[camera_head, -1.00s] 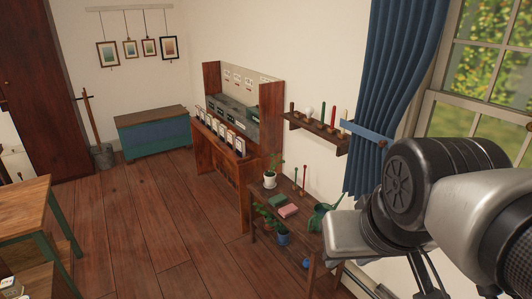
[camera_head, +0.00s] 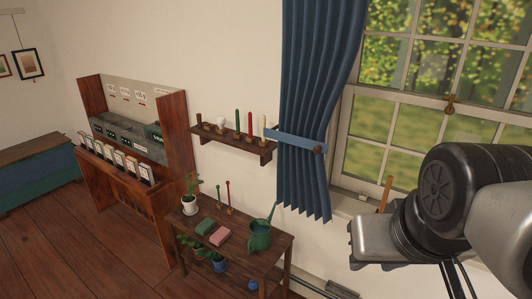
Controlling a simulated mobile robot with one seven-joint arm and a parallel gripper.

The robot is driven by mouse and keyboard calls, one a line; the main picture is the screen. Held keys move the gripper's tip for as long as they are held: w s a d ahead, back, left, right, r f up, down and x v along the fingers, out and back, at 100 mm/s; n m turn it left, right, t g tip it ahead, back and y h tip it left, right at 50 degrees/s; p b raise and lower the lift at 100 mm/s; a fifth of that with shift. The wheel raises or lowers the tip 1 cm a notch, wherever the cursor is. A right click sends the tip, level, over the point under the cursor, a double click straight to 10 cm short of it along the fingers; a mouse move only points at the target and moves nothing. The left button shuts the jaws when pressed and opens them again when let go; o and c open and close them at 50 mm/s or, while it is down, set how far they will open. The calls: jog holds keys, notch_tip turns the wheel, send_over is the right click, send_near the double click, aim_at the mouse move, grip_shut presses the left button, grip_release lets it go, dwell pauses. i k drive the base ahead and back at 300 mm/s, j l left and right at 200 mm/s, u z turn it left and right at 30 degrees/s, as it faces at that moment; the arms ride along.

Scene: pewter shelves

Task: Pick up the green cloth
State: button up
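A small green folded cloth (camera_head: 205,227) lies on the top of a dark wooden side table (camera_head: 262,257), near its left end. A pink folded cloth (camera_head: 220,236) lies close to it, on its right and nearer to me. My gripper (camera_head: 376,240) shows as a grey block at the end of my arm, in the right part of the view. It is well to the right of the table in the picture and apart from the green cloth. Its fingers cannot be made out, and nothing is visibly held.
A potted plant (camera_head: 190,194), red and green sticks (camera_head: 229,197) and a green watering can (camera_head: 259,236) stand on the table around the cloths. A wall shelf with candles (camera_head: 232,140) is above. A tall wooden desk (camera_head: 130,185) stands to the left. Floor (camera_head: 60,250) is open at left.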

aim_at(204, 228)
jog(key=i+j+z, duration=0.15)
jog(key=j, duration=0.2)
jog(key=i+j+z, duration=0.15)
jog(key=j, duration=0.2)
jog(key=i+j+z, duration=0.1)
jog(key=j, duration=0.25)
jog(key=i+j, duration=0.15)
jog(key=j, duration=0.2)
jog(key=i+j+z, duration=0.1)
jog(key=j, duration=0.25)
jog(key=i+j, duration=0.15)
jog(key=j, duration=0.25)
jog(key=i+j, duration=0.1)
jog(key=j, duration=0.3)
jog(key=i+j, duration=0.1)
jog(key=j, duration=0.25)
jog(key=i+j, duration=0.15)
jog(key=j, duration=0.25)
jog(key=i+j, duration=0.1)
jog(key=j, duration=0.25)
jog(key=i+j+z, duration=0.1)
jog(key=j, duration=0.25)
